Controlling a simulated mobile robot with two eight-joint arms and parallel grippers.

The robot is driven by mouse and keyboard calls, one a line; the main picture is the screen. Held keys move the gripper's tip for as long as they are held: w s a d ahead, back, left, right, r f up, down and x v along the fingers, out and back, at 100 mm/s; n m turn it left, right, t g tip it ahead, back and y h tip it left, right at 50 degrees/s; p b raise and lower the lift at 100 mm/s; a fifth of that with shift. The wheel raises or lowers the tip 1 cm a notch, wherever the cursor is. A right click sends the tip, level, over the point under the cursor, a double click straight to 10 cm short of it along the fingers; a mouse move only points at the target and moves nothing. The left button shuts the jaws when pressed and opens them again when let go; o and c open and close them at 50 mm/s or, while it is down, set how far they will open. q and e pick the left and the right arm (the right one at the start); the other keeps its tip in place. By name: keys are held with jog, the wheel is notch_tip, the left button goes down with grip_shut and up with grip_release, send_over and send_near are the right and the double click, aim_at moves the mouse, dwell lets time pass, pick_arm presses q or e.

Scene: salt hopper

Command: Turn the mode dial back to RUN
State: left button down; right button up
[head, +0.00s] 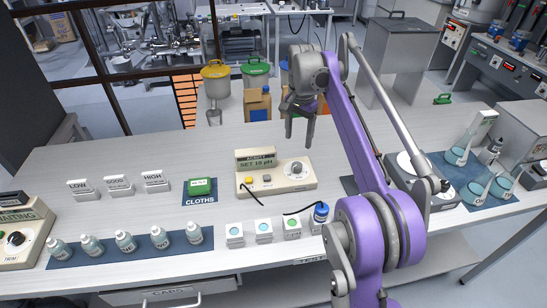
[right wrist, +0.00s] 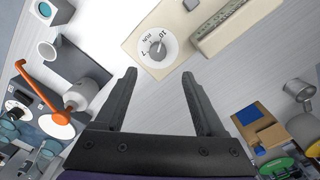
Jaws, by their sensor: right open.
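The mode dial (head: 297,168) is a grey knob on a white disc, on the right of a cream acidity meter (head: 270,186) whose screen reads "SET 10 pH". In the right wrist view the dial (right wrist: 156,46) has the labels 7, RUN and 10 around it; its pointer seems turned towards 10, though it is small. My right gripper (head: 299,128) is above and behind the meter with its fingers apart. In the right wrist view the gripper (right wrist: 158,76) is empty, and the dial lies beyond its fingertips, not touched. My left gripper is not in view.
A green cloth pack (head: 200,187) lies left of the meter. A black cable runs from the meter. A stirrer plate (head: 420,175) is to the right.

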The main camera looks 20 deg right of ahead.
aim_at(297, 164)
notch_tip(297, 164, down, 11)
jog(key=shift+s+d+r+b, duration=0.1)
jog(key=shift+s+r+b, duration=0.1)
jog(key=shift+b, duration=0.45)
jog(key=shift+c, duration=0.2)
grip_shut()
